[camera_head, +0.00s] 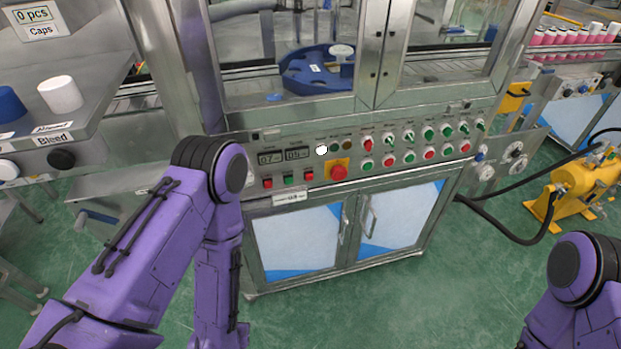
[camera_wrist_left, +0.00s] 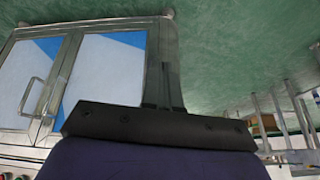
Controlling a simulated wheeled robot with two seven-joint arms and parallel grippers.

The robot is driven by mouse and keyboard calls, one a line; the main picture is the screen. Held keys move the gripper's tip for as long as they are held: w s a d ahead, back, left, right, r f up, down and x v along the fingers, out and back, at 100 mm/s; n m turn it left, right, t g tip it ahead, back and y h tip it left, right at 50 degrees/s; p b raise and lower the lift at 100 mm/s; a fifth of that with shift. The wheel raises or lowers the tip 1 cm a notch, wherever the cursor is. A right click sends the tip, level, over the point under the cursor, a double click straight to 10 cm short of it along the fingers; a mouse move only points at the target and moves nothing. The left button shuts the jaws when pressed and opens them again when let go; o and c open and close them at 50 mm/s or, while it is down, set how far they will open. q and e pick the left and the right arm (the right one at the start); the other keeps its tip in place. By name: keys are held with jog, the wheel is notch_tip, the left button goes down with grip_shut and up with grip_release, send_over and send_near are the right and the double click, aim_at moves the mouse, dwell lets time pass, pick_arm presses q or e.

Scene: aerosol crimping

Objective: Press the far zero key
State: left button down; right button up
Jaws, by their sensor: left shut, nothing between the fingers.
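The control panel holds two small displays, the left display (camera_head: 269,158) and the right display (camera_head: 297,154). Below them is a row of square keys: a red key (camera_head: 267,183), a green key (camera_head: 289,179) and another red key (camera_head: 308,174). Key labels are too small to read, so I cannot tell which is the far zero key. A bright white round spot (camera_head: 321,150) sits right of the displays. My left gripper (camera_wrist_left: 165,88) shows in the wrist view, shut and empty, low before the cabinet and apart from the panel. My right gripper is out of view.
A red mushroom button (camera_head: 339,172) on a yellow plate and rows of red and green buttons lie right of the keys. Cabinet doors (camera_head: 297,241) stand below. A steel bench with caps (camera_head: 60,94) is at left, a yellow pump (camera_head: 580,185) at right. Green floor is open in front.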

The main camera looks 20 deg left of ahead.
aim_at(309, 177)
pick_arm(q)
jog(key=w+d+r+m+t+h, duration=0.1)
jog(key=w+d+r+m+t, duration=0.25)
jog(key=w, duration=0.45)
jog(key=w+d+r+m+t+h, duration=0.25)
jog(key=w+d+m, duration=0.2)
jog(key=w, duration=0.35)
jog(key=w+d+r+m+t+h+b, duration=0.1)
jog(key=w+d+r+m+t, duration=0.3)
jog(key=w+r+m, duration=0.5)
notch_tip(309, 177, up, 5)
jog(key=shift+w+d+f+m+h, duration=0.1)
jog(key=shift+w+d+m+h, duration=0.3)
jog(key=shift+w+d, duration=0.35)
jog(key=shift+s, duration=0.1)
jog(key=w+a, duration=0.5)
jog(key=w, duration=0.2)
jog(key=shift+w, duration=0.15)
jog(key=shift+w, duration=0.1)
jog(key=shift+w+a, duration=0.15)
jog(key=shift+w, duration=0.15)
